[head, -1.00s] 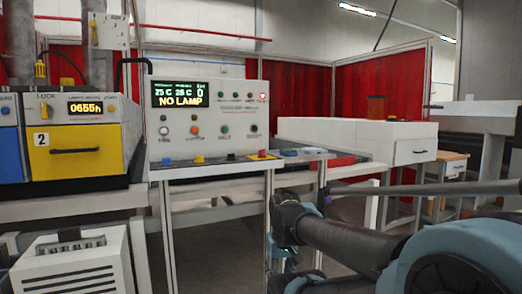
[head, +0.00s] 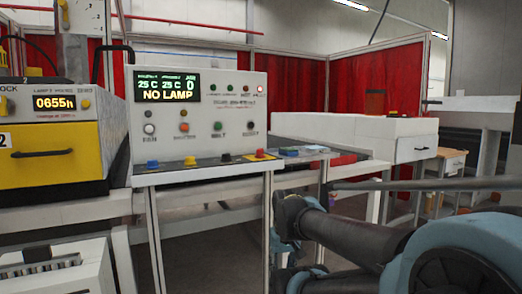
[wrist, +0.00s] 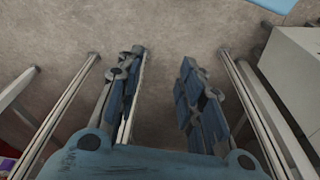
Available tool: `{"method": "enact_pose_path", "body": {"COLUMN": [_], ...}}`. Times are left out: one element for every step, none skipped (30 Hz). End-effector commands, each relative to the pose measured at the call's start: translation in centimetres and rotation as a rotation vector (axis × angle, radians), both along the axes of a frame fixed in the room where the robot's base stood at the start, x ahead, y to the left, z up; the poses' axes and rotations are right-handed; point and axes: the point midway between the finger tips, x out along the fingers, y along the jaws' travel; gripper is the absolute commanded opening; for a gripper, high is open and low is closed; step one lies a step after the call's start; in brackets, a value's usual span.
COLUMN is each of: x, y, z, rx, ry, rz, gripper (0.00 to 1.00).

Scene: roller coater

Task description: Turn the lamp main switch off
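The grey control panel (head: 231,107) stands in the middle of the head view, and its display (head: 166,87) reads "NO LAMP". A red-and-yellow knob (head: 260,154) sits on the ledge under the panel's right side. The yellow lamp unit (head: 60,173) at the left has a counter and a small yellow knob (head: 85,104) beside it. I cannot read which of these is the lamp main switch. My gripper (wrist: 160,62) is open and empty in the wrist view, over bare floor. It is apart from the panel and touches nothing I can see.
A blue knob (head: 152,164) and other knobs line the ledge. A white box with a drawer (head: 350,135) stands right of the panel. Metal frame legs (head: 267,226) stand below. A white vented cabinet (head: 52,267) is at lower left. My arm covers the lower right.

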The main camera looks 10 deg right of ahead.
Motion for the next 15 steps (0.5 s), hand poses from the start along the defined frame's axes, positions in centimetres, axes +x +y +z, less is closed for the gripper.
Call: {"method": "enact_pose_path", "body": {"x": [0.0,0.0,-0.5,-0.6,-0.4,0.1,0.6,1.2,2.2,3.0,3.9,5.1,6.1,7.1,8.5], "y": [0.0,0.0,0.0,0.0,0.0,0.0,-0.1,-0.1,-0.1,-0.1,-0.1,-0.1,-0.1,-0.1,-0.1], "z": [0.0,0.0,0.5,0.9,1.3,2.0,2.8,3.7,5.1,6.2,7.6,9.5,11.0,12.4,14.4], "rx": [0.0,0.0,-0.001,0.0,-0.002,-0.003,-0.004,-0.004,-0.007,-0.009,-0.012,-0.014,-0.016,-0.019,-0.022], "ry": [0.0,0.0,-0.009,-0.012,-0.013,-0.015,-0.016,-0.017,-0.02,-0.022,-0.027,-0.032,-0.035,-0.039,-0.044], "rz": [0.0,0.0,-0.001,-0.003,-0.005,-0.011,-0.017,-0.024,-0.035,-0.045,-0.056,-0.072,-0.084,-0.096,-0.114], "gripper": [0.35,0.35,0.35,0.35,0.35,0.35,0.35,0.35,0.35,0.35,0.35,0.35,0.35,0.35,0.35]}}
